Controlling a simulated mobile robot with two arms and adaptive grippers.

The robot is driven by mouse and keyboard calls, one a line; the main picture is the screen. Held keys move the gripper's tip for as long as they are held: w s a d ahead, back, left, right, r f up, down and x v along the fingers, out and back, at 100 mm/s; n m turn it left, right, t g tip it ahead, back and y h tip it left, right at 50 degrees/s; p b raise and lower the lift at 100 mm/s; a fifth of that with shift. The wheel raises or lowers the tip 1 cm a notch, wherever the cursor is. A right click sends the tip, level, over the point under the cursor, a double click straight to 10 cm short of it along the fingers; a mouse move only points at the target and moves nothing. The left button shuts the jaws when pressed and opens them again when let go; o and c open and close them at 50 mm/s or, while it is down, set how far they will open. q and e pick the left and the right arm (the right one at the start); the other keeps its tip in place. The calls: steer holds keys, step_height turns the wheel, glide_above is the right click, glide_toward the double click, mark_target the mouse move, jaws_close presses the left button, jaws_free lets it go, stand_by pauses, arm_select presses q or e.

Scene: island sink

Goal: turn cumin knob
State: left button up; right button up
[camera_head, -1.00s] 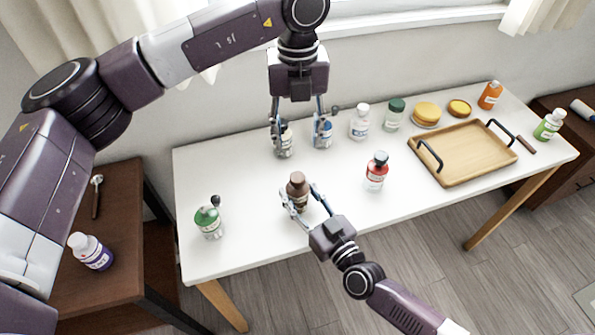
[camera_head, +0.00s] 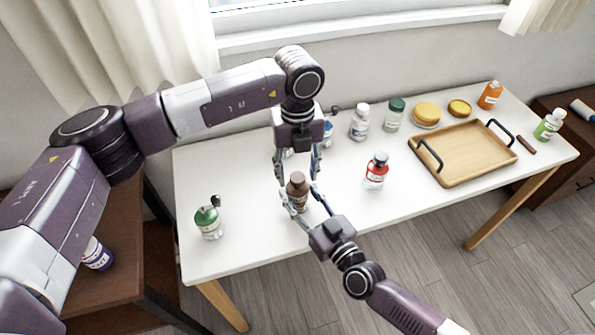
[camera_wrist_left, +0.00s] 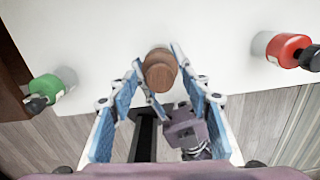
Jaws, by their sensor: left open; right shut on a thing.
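A brown bottle with a brown knob-like cap (camera_head: 297,188) stands near the front middle of the white table. I take it to be the cumin; its label is not readable. My right gripper (camera_head: 308,204) is shut on the bottle's body from the front right. My left gripper (camera_head: 299,180) is open, pointing down, with its fingers on either side of the cap. In the left wrist view the cap (camera_wrist_left: 160,72) shows between and just beyond the open blue-padded fingers (camera_wrist_left: 157,82). I cannot tell whether they touch it.
Several bottles stand behind, partly hidden by my left arm. A wooden tray (camera_head: 462,152) lies at the right. The front edge is clear.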

arm_select(q)
steer(key=shift+f, duration=0.1)
steer(key=shift+c, duration=0.7)
steer(key=c, duration=1)
steer(key=shift+c, duration=0.2)
steer(key=shift+m, duration=0.3)
steer(key=m, duration=2.1)
